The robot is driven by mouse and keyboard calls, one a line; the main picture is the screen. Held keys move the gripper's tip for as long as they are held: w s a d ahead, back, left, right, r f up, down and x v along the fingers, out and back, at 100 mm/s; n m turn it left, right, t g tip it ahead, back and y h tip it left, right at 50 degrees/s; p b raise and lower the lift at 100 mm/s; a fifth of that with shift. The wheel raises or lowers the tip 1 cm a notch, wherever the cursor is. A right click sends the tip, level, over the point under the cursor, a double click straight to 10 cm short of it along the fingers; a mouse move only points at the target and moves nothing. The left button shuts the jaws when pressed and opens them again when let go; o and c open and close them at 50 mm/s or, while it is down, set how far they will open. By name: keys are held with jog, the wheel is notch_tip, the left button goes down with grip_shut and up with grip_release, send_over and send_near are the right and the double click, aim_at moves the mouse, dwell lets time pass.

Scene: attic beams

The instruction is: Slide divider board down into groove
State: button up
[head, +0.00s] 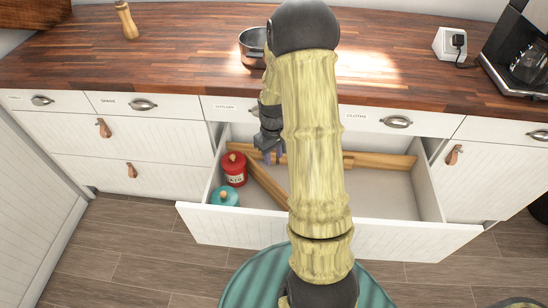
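The pulled-out drawer (388,205) holds two strips of light wood. One wooden board (264,183) runs diagonally at the left, and its near end passes behind my arm. Another wooden strip (385,161) runs along the back, partly hidden by my arm. I cannot tell which is the divider board, and no groove can be made out. My gripper (269,154) points down into the drawer's back left part, near the diagonal board's far end. Its fingers are small and dark with a purplish tint. Whether they are open or hold wood cannot be told.
A red canister (233,168) and a teal canister (225,196) stand in the drawer's left corner, left of the diagonal board. A metal pot (252,48), a wooden mill (126,20) and a coffee machine (520,55) stand on the counter (190,50). The drawer's right part looks empty.

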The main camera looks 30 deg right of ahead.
aim_at(273, 181)
notch_tip(273, 181, down, 17)
jog(key=shift+f+b, duration=0.2)
jog(key=shift+b, duration=1)
grip_shut()
